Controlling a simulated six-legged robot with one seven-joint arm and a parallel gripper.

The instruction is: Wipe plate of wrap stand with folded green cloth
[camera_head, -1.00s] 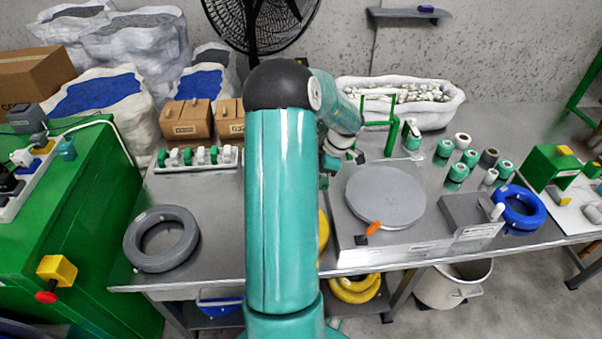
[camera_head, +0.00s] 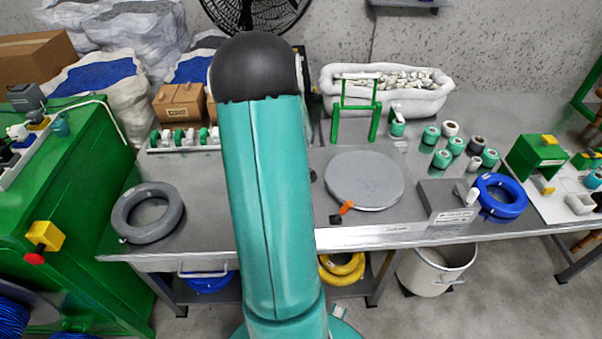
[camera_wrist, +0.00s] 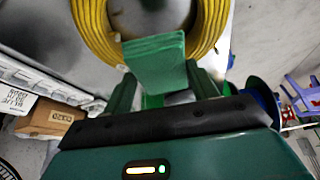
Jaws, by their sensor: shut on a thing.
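The wrap stand's round grey plate (camera_head: 365,180) lies flat on the steel table in the head view, with a green upright frame (camera_head: 355,110) behind it and an orange-tipped part at its front edge. The plate's top looks bare. In the wrist view my gripper (camera_wrist: 160,88) is shut on the folded green cloth (camera_wrist: 155,58), which sticks out beyond the fingers. In the head view my own arm hides the gripper and cloth. The plate cannot be made out in the wrist view.
A yellow coil (camera_wrist: 95,28) is beyond the cloth in the wrist view. On the table are a grey coil (camera_head: 148,213), a blue coil (camera_head: 500,197), a grey block (camera_head: 440,200), several tape rolls (camera_head: 442,158) and a white bin (camera_head: 385,95). Bare steel lies between grey coil and arm.

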